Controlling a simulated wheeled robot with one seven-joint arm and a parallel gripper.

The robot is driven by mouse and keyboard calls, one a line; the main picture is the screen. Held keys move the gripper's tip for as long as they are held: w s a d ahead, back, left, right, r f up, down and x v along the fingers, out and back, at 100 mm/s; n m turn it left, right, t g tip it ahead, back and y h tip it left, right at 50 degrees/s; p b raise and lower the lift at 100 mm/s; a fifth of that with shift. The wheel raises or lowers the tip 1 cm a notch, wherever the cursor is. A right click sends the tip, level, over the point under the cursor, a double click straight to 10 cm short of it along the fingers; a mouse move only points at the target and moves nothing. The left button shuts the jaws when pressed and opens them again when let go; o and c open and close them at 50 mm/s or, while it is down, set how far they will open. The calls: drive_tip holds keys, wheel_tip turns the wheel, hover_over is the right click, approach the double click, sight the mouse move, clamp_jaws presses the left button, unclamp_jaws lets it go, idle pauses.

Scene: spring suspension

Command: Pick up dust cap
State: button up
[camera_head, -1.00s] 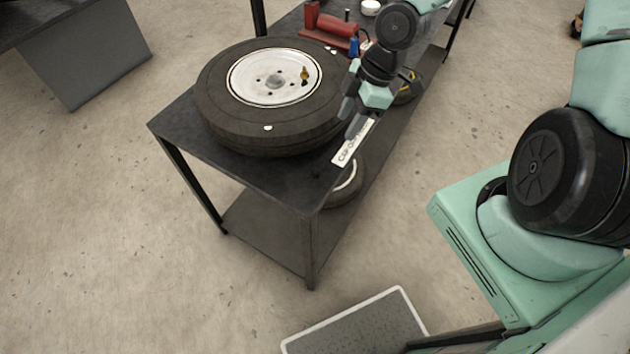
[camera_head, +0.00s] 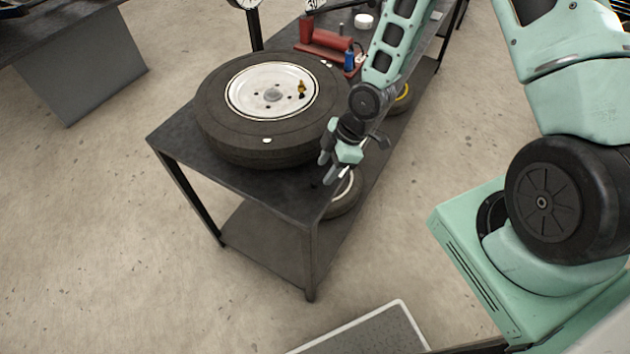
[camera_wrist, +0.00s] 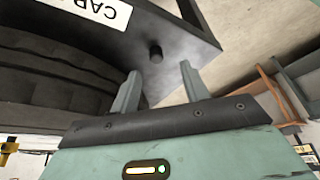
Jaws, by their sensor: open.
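The dust cap, a small black cylinder (camera_wrist: 155,52), stands on the dark table top in the wrist view, just beyond and between my fingertips. My gripper (camera_head: 327,172) is above that front end, right of the tire. In the wrist view my gripper (camera_wrist: 161,72) has its two fingers apart with nothing between them. The fingers point toward the cap, and I see no contact.
A tire on a white rim (camera_head: 268,145) fills much of the table top (camera_head: 225,165). A white lettered label (camera_wrist: 105,10) lies near the cap. A red tool (camera_head: 325,38) and a blue bottle (camera_head: 349,60) stand farther back. The table edge is close to the cap.

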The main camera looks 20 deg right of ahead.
sight(315, 181)
drive_tip(key=shift+w+p+x, duration=0.15)
drive_tip(key=shift+p+x, duration=0.5)
drive_tip(key=shift+x, duration=0.5)
drive_tip(key=shift+w+p+x, duration=0.15)
drive_tip(key=shift+p+x, duration=0.45)
drive_tip(key=shift+x, duration=0.5)
drive_tip(key=shift+w+a+f, duration=0.1)
drive_tip(key=shift+a+f, duration=0.2)
drive_tip(key=shift+f, duration=0.2)
drive_tip(key=shift+c, duration=0.4)
clamp_jaws()
